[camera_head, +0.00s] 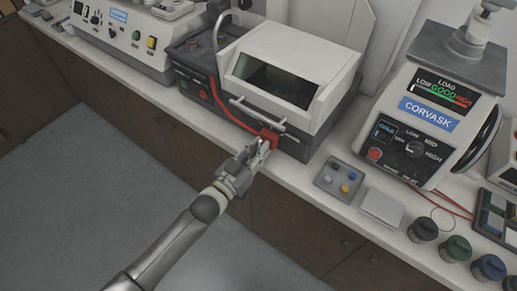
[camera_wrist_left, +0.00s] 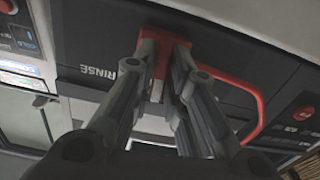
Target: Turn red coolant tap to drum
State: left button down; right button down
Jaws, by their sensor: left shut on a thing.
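The red coolant tap (camera_head: 268,136) is on the lower front of the grey machine with the white hood, in the head view. In the left wrist view the red tap (camera_wrist_left: 160,38) shows between and behind my fingertips, with the word RINSE beside it. My left gripper (camera_head: 260,146) is at the tap, and its fingers (camera_wrist_left: 163,58) are shut on it. A red hose runs from the tap along the machine's front. The fingers hide part of the tap. My right gripper is in neither view.
The white-hooded machine (camera_head: 291,60) stands on a white bench. A small button box (camera_head: 340,178) and a pale block (camera_head: 382,208) lie to the right. The CORVASK press (camera_head: 430,120) and several dark jars (camera_head: 455,248) stand further right. Floor lies open at the left.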

pick_arm(q)
jog(key=shift+r+m, duration=0.15)
jog(key=shift+m, duration=0.25)
jog(key=c, duration=1.4)
grip_release()
jog(key=v, duration=1.2)
